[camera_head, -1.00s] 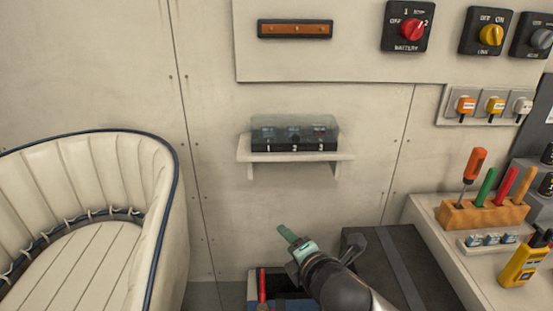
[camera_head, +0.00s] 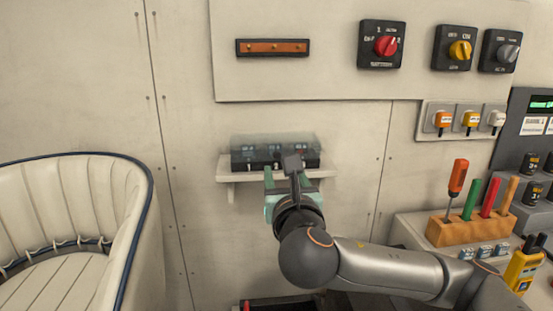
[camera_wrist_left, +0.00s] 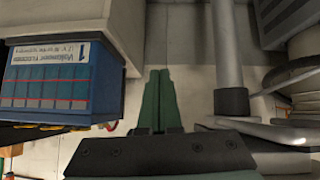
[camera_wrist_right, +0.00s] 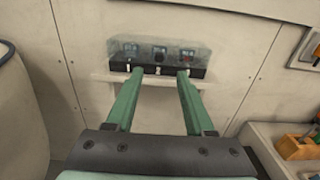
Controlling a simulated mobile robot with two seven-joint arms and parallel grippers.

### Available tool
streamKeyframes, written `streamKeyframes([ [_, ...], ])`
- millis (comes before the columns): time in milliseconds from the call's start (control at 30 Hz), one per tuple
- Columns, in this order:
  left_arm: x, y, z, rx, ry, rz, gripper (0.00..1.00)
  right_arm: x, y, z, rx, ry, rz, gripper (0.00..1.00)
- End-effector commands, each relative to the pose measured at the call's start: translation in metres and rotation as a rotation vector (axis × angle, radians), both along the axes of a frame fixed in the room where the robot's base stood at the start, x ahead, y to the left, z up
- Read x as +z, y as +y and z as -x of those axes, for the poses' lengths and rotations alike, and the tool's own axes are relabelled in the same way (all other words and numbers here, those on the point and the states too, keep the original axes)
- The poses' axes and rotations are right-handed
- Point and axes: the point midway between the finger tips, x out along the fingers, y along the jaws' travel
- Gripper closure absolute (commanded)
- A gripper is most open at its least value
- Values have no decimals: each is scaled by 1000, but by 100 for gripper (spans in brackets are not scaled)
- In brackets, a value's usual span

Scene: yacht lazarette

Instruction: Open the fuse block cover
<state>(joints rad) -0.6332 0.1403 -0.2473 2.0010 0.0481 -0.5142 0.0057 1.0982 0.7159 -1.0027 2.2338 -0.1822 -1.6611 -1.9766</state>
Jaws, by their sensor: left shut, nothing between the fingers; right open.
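The fuse block (camera_head: 240,163) sits on a small white wall shelf (camera_head: 228,176). Its clear cover (camera_head: 250,143) is down over the dark numbered base. In the right wrist view the fuse block (camera_wrist_right: 158,70) and cover (camera_wrist_right: 175,45) appear beyond the fingertips. My right gripper (camera_head: 280,172) is open and empty, its green fingers pointing at the front of the block. Its fingers also show in the right wrist view (camera_wrist_right: 160,78); I cannot tell whether they touch it. My left gripper (camera_wrist_left: 160,75) is shut and empty, away from the block, beside a blue battery (camera_wrist_left: 60,80).
A padded cream seat (camera_head: 75,225) stands at the left. A switch panel (camera_head: 340,75) is above the shelf. A wooden tool rack (camera_head: 455,230) and a yellow meter (camera_head: 524,265) are at the right. The wall left of the shelf is clear.

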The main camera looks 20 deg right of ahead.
Motion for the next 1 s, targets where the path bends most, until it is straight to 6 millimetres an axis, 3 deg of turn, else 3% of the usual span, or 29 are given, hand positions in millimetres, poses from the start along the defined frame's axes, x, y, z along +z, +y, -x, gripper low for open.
streamKeyframes([
  [200, -1, 0, 0, -1, 1, -1, 100, 0, -13, -43, -2, 1, -1, 46],
  [400, -2, 0, 0, -1, 2, -1, 100, 0, -20, -70, 0, 0, -3, 46],
  [600, -3, 0, 1, -1, 6, -2, 100, -1, -23, -82, 1, 1, -3, 46],
  [867, -4, 0, 1, -1, 7, -3, 100, 0, -23, -83, 3, 0, -3, 46],
  [1000, -4, 0, 1, -2, 7, -4, 100, 0, -23, -83, 2, 0, -3, 59],
])
